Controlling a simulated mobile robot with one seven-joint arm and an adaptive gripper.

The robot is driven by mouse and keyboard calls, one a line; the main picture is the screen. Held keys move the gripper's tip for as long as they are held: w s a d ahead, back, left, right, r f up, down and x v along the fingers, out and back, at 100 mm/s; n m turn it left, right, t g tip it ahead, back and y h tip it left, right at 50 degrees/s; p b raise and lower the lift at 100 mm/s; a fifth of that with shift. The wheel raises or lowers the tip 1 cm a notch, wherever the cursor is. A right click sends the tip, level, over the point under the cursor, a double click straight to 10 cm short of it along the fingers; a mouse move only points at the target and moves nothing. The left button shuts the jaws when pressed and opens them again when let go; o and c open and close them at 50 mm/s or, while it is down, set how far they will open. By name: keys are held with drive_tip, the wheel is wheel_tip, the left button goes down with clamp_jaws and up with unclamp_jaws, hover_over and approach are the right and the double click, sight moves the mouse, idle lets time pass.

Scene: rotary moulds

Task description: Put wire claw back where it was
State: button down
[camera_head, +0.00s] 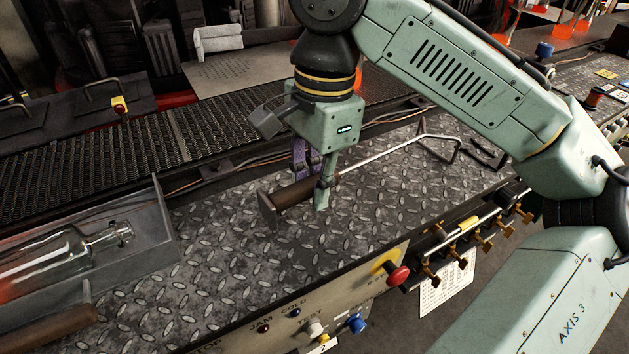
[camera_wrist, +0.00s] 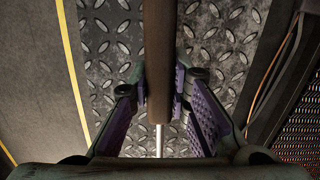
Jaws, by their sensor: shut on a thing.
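The wire claw has a brown round handle (camera_head: 293,192) and a long thin bright rod (camera_head: 382,154). The rod runs up and to the right over the diamond-plate bench to a bent dark wire frame (camera_head: 437,145). My gripper (camera_head: 316,186) is shut on the handle near its rod end, low over the plate. In the wrist view the handle (camera_wrist: 158,50) runs between the purple-padded fingers (camera_wrist: 160,105), with the rod below it. A small upright dark plate (camera_head: 268,210) is at the handle's left end. I cannot tell whether the tool touches the bench.
A metal trough (camera_head: 170,225) with a clear bottle (camera_head: 80,245) stands at the left. A red stop button (camera_head: 398,276) and other controls line the bench's front edge. A dark mesh conveyor (camera_head: 200,130) runs behind. Bare diamond plate (camera_head: 225,250) lies between trough and tool.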

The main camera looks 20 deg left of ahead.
drive_tip(key=c, duration=1.5)
unclamp_jaws()
drive_tip(key=r, duration=0.8)
drive_tip(key=w+r, duration=0.1)
drive_tip(key=r, duration=0.3)
drive_tip(key=shift+d+p, duration=0.25)
drive_tip(key=shift+p, duration=0.05)
